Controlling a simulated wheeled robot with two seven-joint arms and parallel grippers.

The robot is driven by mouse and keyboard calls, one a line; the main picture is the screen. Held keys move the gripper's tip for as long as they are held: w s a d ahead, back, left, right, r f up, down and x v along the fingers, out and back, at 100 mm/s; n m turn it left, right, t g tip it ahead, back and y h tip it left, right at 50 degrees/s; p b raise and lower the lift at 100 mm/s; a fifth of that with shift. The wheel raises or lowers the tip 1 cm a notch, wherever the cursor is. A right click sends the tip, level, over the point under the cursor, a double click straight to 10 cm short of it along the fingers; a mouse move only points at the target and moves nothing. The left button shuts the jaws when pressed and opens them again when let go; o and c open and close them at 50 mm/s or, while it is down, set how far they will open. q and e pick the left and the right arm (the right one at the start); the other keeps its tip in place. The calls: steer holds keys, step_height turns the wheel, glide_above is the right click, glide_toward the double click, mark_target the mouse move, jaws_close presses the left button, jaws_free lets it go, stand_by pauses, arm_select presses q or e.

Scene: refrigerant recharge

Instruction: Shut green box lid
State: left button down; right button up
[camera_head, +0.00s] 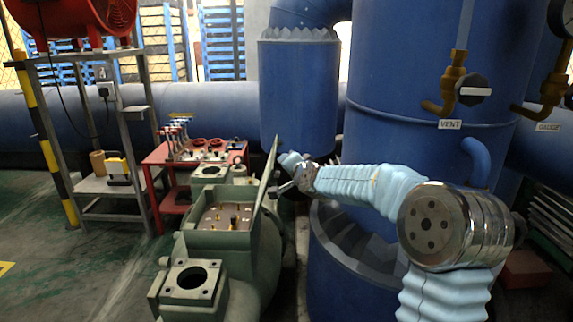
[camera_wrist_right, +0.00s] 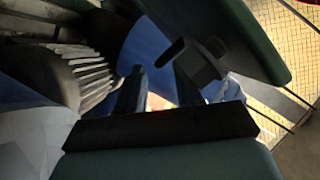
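The green box (camera_head: 222,240) is part of a large green machine in the lower middle of the head view. Its lid (camera_head: 266,172) stands up, open, along the box's right side, and is seen nearly edge-on. Brass fittings show inside the box. My right gripper (camera_head: 277,190) reaches in from the right, on the lid's outer side, with its tips at or very near the lid. Contact and finger opening are not clear. The wrist view shows dark and green surfaces close up that I cannot sort out. My left gripper is not in view.
A red cart (camera_head: 185,157) with tools and gauges stands behind the box. A metal rack (camera_head: 97,180) is at left. A large blue tank (camera_head: 430,90) and a blue flanged pipe (camera_head: 345,250) stand close by my right arm. The floor at lower left is clear.

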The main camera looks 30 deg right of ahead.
steer(key=shift+x, duration=1.1)
steer(key=shift+c, duration=0.2)
steer(key=shift+a, duration=0.1)
jaws_close()
